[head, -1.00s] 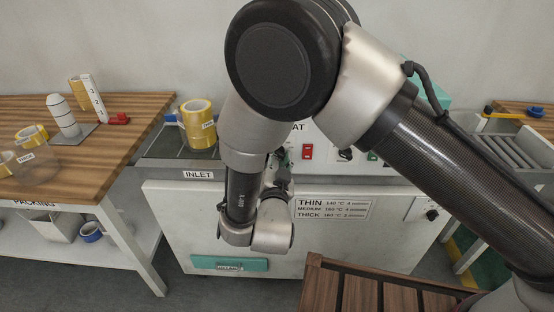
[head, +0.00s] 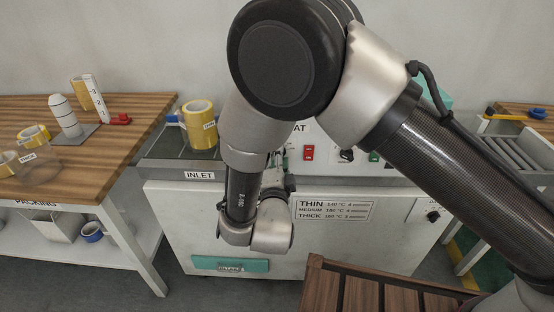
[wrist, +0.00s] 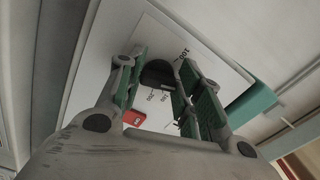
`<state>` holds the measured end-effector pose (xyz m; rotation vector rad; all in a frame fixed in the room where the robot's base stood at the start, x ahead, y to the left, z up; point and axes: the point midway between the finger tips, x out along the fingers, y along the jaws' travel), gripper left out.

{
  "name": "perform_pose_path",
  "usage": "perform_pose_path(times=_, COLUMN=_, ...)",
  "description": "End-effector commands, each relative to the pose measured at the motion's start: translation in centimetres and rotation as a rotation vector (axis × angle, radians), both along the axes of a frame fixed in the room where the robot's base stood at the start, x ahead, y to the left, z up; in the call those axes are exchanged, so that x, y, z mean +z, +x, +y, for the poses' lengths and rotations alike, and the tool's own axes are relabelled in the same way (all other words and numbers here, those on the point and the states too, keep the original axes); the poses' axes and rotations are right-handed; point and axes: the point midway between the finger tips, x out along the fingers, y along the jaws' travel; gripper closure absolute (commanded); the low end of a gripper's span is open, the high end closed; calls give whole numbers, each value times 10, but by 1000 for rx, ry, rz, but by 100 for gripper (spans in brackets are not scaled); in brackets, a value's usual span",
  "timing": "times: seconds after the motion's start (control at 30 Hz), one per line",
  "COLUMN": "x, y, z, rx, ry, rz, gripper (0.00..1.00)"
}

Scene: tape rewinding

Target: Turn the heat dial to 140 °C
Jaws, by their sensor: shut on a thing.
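The heat dial (wrist: 156,73) is a round black knob on a white scale plate (wrist: 200,52) in the wrist view. A "100" mark shows on the upper right of the plate, and smaller numbers show below the knob, partly covered. A pale pointer mark is on the knob's lower edge; its exact reading is too small to tell. My gripper (wrist: 161,78) has its green-padded fingers on both sides of the knob, shut on it. In the head view my arm hides the dial and most of the gripper; only the end of the "HEAT" label (head: 299,128) shows.
A red switch (wrist: 134,118) is close beside my left finger; it also shows in the head view (head: 308,152). A teal block (wrist: 251,106) is right of the plate. The white machine front (head: 330,245) carries a settings label (head: 333,209).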

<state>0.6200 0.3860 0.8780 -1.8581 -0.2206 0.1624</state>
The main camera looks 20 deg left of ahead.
Motion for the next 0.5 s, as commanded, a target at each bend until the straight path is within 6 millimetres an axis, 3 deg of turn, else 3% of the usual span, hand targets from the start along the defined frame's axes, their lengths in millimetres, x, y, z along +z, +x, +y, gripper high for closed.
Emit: perform_pose_path(times=0.5, x=-1, y=0, z=-1, rx=-1, ry=34, rz=10, gripper=88)
